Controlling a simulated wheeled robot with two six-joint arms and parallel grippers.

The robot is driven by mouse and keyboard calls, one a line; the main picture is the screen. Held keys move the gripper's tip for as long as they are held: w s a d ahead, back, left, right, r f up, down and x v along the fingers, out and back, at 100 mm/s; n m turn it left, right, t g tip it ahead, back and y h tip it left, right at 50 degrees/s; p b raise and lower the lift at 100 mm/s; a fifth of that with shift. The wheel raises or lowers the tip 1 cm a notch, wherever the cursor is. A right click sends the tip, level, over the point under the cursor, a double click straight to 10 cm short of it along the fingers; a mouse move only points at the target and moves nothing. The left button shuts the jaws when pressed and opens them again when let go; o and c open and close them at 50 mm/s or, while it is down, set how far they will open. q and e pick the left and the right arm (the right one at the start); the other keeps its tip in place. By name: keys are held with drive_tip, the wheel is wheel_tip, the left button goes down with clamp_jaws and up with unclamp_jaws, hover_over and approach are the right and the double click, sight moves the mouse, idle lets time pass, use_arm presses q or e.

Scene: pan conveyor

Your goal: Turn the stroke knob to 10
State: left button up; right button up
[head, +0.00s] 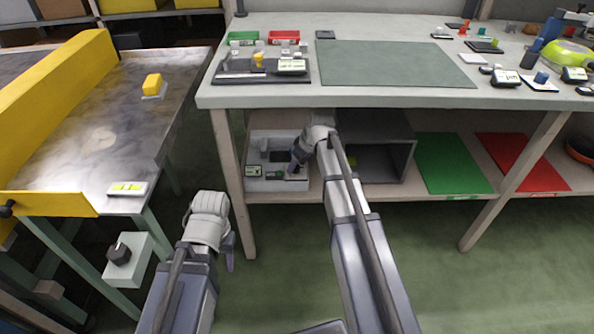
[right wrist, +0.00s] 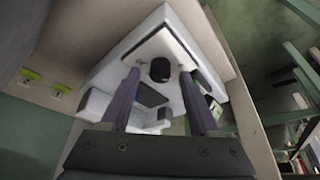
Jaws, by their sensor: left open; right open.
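A white device (head: 262,184) stands on the shelf under the workbench. In the right wrist view, a round black knob (right wrist: 160,69) sits on its pale face. No scale or number is legible around the knob, so its setting cannot be told. My right gripper (head: 297,162) reaches in at the device. In its wrist view the open fingers (right wrist: 159,78) lie on either side of the knob in the picture; contact cannot be told. My left gripper (head: 229,252) hangs low over the floor, away from the device, and its fingers are seen edge-on.
The workbench top (head: 300,102) overhangs the shelf, with a bench leg (head: 232,185) left of the device. A grey open box (head: 411,160) stands right of my right forearm. Another black knob (head: 120,253) is on a pale box at the conveyor (head: 75,165). Floor between is clear.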

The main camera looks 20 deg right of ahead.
drive_tip(key=shift+w+f, duration=0.15)
drive_tip(key=shift+f, duration=0.2)
drive_tip(key=shift+c, duration=0.4)
clamp_jaws()
